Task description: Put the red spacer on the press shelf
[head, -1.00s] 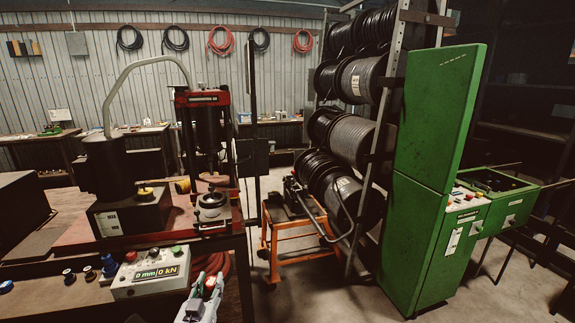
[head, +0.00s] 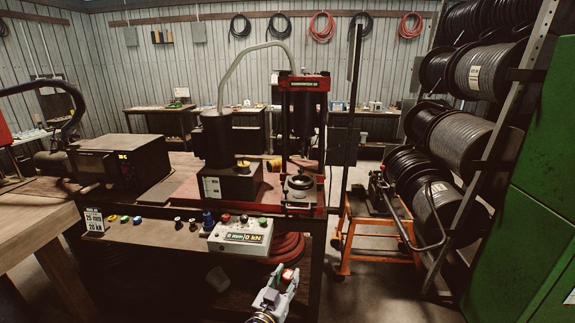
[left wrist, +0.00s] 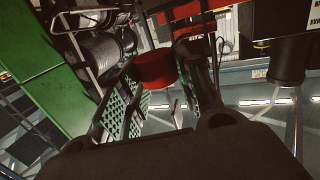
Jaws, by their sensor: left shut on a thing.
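My left gripper (head: 273,291) is low in the middle of the head view, in front of the bench. It is shut on the red spacer (head: 287,275), a short red cylinder. In the left wrist view the spacer (left wrist: 155,68) shows between the two green-padded fingers (left wrist: 160,95). The press (head: 303,130), with a red frame and a round grey die, stands beyond my gripper, apart from it. A narrow shelf (head: 140,238) with several small fittings runs along the bench front; I cannot tell whether it is the press shelf. My right gripper is not in view.
An orange cart (head: 375,235), hose reels (head: 440,200) and a green cabinet (head: 530,220) stand to the right.

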